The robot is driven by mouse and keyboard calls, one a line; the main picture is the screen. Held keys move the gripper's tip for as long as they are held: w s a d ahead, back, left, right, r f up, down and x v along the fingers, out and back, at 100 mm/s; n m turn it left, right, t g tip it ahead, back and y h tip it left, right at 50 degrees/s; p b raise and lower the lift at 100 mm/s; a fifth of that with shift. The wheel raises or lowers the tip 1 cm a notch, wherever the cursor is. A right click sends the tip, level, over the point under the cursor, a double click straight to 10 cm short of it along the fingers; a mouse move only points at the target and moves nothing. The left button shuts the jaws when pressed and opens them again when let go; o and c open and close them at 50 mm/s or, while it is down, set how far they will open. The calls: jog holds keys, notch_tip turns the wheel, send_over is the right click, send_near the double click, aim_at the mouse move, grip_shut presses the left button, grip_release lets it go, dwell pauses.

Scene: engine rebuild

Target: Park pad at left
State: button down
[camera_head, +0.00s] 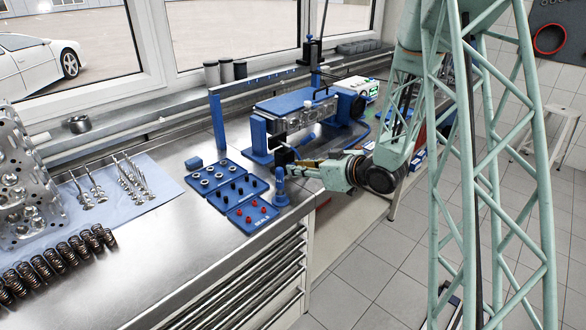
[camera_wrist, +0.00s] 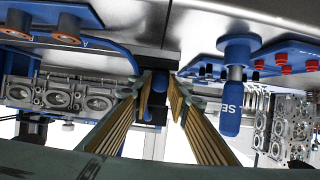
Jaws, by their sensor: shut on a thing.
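My gripper (camera_head: 297,165) is at the near end of the blue test fixture (camera_head: 252,140), above the bench's right edge. Its fingers, seen in the wrist view (camera_wrist: 165,95), are closed on a small pad with a blue grip (camera_wrist: 159,82) and a black body (camera_wrist: 150,112). The black part of the pad (camera_head: 284,155) also shows in the head view, just left of the fingertips. The fingers and dark parts behind hide much of it, and I cannot tell whether it touches the fixture. A cylinder head sits in the fixture (camera_wrist: 60,95).
A blue upright tool (camera_head: 280,187) stands close below my gripper. Blue trays (camera_head: 223,178) with rings and black and red small parts lie to its left. Valves lie on a blue cloth (camera_head: 160,178); springs (camera_head: 60,260) stand at front left. The front middle bench is bare.

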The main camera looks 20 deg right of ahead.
jog(key=shift+s+a, duration=0.2)
jog(key=shift+a, duration=0.05)
jog(key=shift+f, duration=0.1)
jog(key=c, duration=2.5)
grip_release()
jog(key=shift+a, duration=0.2)
jog(key=shift+o, duration=0.2)
jog(key=shift+d, duration=0.15)
jog(key=shift+v, duration=1.2)
jog(key=v, duration=0.9)
jog(key=shift+s, duration=0.25)
jog(key=shift+d, duration=0.15)
jog(key=shift+r, duration=0.3)
